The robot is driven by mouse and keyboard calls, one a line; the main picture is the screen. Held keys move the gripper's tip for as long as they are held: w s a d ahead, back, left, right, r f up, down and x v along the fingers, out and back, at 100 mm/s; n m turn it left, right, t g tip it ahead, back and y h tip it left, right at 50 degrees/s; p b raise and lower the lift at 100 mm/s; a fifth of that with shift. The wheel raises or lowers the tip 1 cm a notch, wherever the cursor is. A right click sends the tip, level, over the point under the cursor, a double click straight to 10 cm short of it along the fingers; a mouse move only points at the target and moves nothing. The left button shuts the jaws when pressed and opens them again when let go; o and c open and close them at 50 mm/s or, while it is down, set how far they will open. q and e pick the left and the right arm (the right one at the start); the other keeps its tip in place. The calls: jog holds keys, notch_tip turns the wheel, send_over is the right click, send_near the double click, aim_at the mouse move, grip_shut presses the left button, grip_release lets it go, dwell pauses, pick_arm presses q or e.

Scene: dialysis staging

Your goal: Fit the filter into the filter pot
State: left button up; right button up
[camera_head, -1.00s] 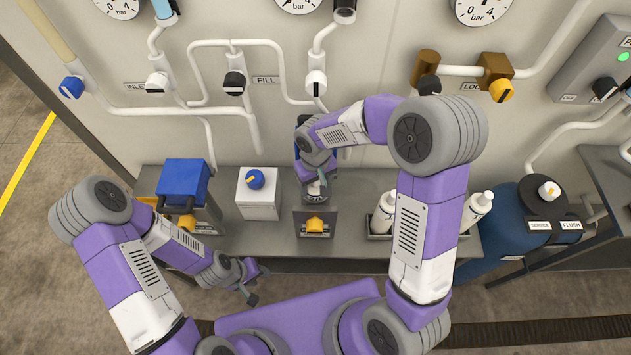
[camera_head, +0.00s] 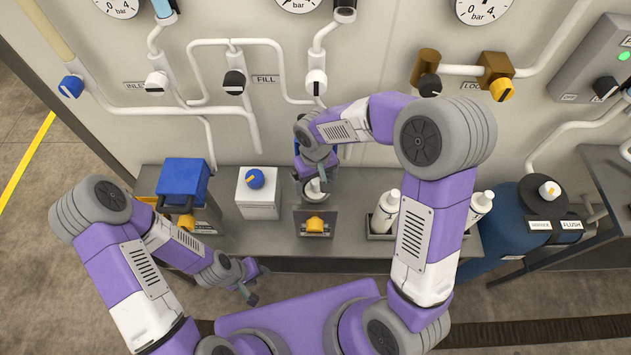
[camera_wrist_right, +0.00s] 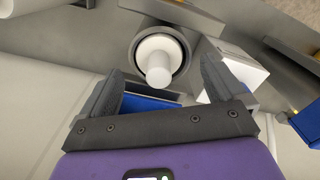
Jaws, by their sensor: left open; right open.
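The filter, a white round piece with a narrower white stub (camera_wrist_right: 157,62), sits within the dark ring of the filter pot (camera_wrist_right: 183,42) in the right wrist view. I cannot tell how deep it sits. In the head view the white filter (camera_head: 316,186) shows at the pot above the grey block, partly hidden by my right gripper. My right gripper (camera_wrist_right: 161,75) is open, its fingers spread on either side in the picture and apart from the filter. My left gripper (camera_head: 252,283) is open and empty, low in front of the bench.
A blue-topped box (camera_head: 183,182) and a white box with a blue knob (camera_head: 257,195) stand left of the pot. A yellow knob (camera_head: 315,224) is on the block's front. White bottles (camera_head: 386,212) stand in a tray to the right. Pipes line the wall behind.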

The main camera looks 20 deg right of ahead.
notch_tip(320, 180, up, 5)
jog(key=shift+r+p, duration=0.1)
jog(key=shift+p, duration=0.25)
dwell(0.4)
